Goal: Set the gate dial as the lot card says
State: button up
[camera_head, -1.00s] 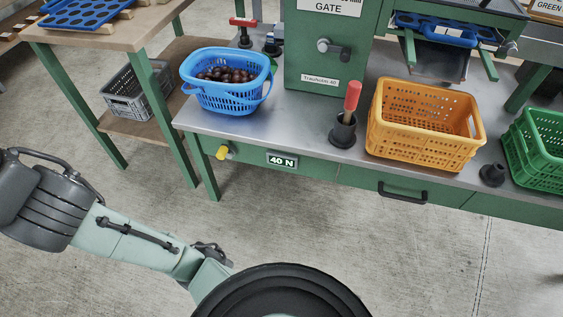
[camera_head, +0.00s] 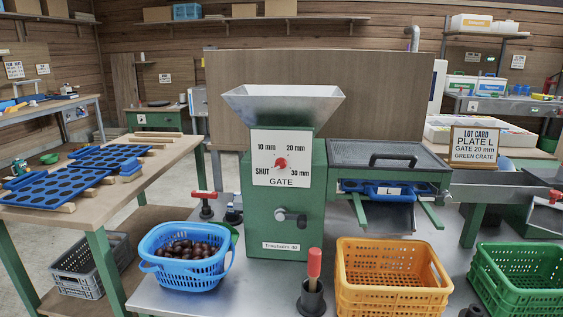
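The gate dial (camera_head: 281,163) is a small red knob on a white plate on the front of the green machine (camera_head: 283,222). The plate is marked SHUT, 10 mm, 20 mm and 30 mm, with GATE below. The knob is too small to read its setting surely. The lot card (camera_head: 476,145) stands in a wooden frame at the right and reads PLATE L, GATE 20 mm, GREEN CRATE. My gripper is not in view.
A blue basket of chestnuts (camera_head: 187,275) stands left of the machine. A red-handled tool (camera_head: 314,262) stands upright in a dark holder in front. An orange crate (camera_head: 390,294) and a green crate (camera_head: 515,290) are at right. A crank (camera_head: 291,217) sticks out below the dial.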

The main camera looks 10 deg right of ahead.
aim_at(280, 163)
jog(key=z, duration=1.3)
jog(key=i+l+u, duration=0.35)
jog(key=l, duration=0.25)
jog(key=i, duration=0.1)
